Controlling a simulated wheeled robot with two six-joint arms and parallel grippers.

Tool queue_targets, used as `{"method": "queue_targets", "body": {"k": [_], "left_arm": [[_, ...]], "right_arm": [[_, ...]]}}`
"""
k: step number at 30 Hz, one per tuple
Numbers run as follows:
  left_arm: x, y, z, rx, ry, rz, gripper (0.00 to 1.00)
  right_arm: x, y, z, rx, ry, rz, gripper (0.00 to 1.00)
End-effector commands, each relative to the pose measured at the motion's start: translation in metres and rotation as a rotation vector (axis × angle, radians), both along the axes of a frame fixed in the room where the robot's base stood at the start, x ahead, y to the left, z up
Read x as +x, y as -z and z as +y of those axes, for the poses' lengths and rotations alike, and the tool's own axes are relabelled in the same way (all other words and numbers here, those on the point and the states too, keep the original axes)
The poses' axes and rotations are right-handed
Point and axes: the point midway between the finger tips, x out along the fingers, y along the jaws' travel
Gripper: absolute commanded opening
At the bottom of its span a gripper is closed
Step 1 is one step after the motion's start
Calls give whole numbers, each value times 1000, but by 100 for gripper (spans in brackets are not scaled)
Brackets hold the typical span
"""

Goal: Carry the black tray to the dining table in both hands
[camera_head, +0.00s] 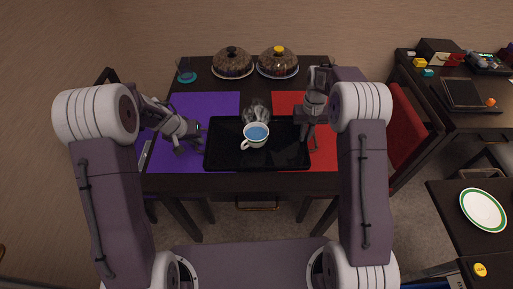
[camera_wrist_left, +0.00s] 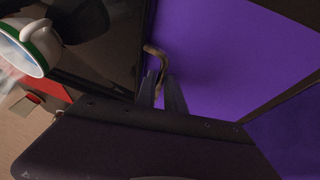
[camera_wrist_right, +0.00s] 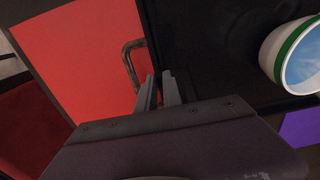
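The black tray (camera_head: 222,157) lies flat on a dark table (camera_head: 314,66), over the inner parts of a purple mat and a red mat. A white, green-rimmed cup (camera_head: 256,134) of bluish liquid stands on its middle. My left gripper (camera_head: 190,143) is at the tray's left end; in the left wrist view its fingers (camera_wrist_left: 160,88) are apart, with the bent handle (camera_wrist_left: 157,58) reaching between them. My right gripper (camera_head: 311,140) is at the right end; in the right wrist view its fingers (camera_wrist_right: 158,88) are slightly apart beside the right handle (camera_wrist_right: 129,62), whose lower end is hidden.
Two domed cakes (camera_head: 232,62) (camera_head: 278,62) on plates and a glass (camera_head: 186,70) stand at the table's back. A red chair (camera_head: 405,130) is at its right. Another dark table (camera_head: 440,110) with boxes and a counter with a plate (camera_head: 483,210) are further right.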

Motion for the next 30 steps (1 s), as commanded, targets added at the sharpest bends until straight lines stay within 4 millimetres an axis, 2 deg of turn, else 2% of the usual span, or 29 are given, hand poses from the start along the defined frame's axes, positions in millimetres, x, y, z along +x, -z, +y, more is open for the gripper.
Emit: {"method": "queue_targets", "body": {"k": [12, 14, 24, 30], "left_arm": [[-1, -7, 1, 0, 0, -2, 32], [-4, -16, 3, -1, 0, -3, 32], [-35, -90, 20, 2, -2, -4, 32], [-44, -109, 24, 0, 1, 0, 32]], "right_arm": [[0, -2, 0, -1, 0, 1, 29], [0, -2, 0, -1, 0, 1, 29], [0, -2, 0, -1, 0, 1, 29], [0, -2, 0, -1, 0, 1, 29]]}}
